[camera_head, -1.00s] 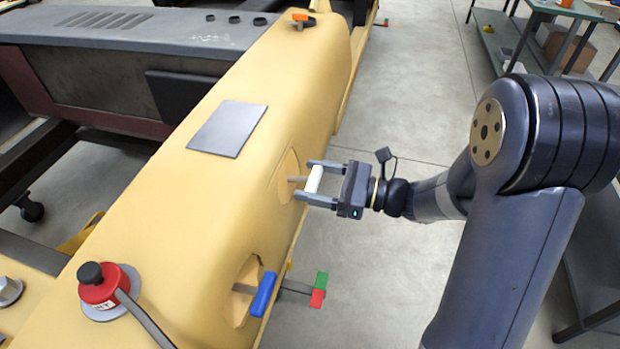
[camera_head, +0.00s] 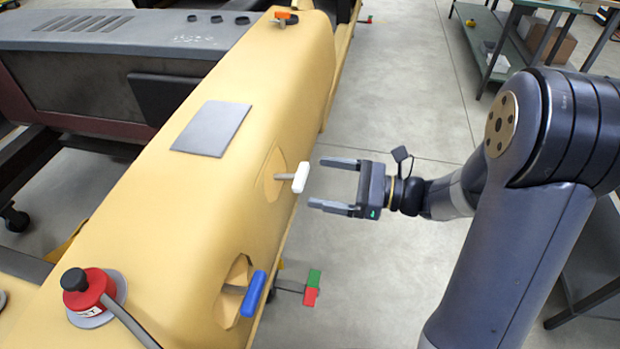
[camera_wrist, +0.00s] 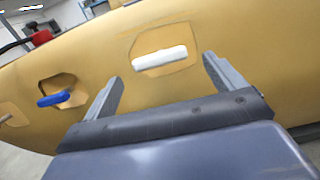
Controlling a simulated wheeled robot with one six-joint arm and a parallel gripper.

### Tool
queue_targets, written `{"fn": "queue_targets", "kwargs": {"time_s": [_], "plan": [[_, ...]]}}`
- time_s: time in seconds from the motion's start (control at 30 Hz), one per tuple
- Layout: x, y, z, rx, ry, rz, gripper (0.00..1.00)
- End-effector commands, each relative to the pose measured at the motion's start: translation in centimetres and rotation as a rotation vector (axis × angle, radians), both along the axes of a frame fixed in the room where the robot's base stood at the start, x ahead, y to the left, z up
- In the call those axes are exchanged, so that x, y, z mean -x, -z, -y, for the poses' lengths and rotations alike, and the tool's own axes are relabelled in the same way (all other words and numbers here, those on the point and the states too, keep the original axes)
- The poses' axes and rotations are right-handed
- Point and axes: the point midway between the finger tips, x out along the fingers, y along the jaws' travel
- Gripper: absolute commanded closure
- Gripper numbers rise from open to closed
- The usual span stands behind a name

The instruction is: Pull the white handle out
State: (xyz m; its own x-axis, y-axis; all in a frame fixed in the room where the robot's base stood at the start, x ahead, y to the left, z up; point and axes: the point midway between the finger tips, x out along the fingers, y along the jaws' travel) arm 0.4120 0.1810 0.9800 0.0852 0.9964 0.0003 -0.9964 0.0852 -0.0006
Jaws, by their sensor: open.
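The white handle (camera_head: 301,177) is a short white bar on a grey rod that sticks out of a recess in the side of the yellow shell. In the wrist view the white handle (camera_wrist: 160,58) lies ahead of my gripper, between the lines of the two fingers. My gripper (camera_head: 316,183) is open and empty, just to the right of the handle, with a gap between the fingertips and the bar. My gripper's fingers also show in the wrist view (camera_wrist: 162,72).
A blue handle (camera_head: 253,293) sticks out of a second recess nearer to me. Beside it are a green block (camera_head: 314,278) and a red block (camera_head: 311,297) on a rod. Open floor (camera_head: 390,120) lies right of the shell.

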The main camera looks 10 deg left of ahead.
Motion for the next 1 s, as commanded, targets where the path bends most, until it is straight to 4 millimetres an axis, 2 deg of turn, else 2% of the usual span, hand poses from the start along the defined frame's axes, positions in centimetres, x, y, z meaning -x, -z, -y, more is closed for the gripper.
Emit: {"fn": "queue_targets", "kwargs": {"time_s": [0.03, 0.2, 0.4, 1.0], "plan": [[0.0, 0.1, 1.1, 0.001, 0.005, 0.001, 0.10], [0.3, 0.0, 3.7, 0.000, 0.004, 0.001, 0.10], [0.4, 0.0, 5.4, 0.000, 0.002, 0.002, 0.10], [0.5, 0.0, 5.7, 0.000, 0.000, 0.001, 0.10]]}}
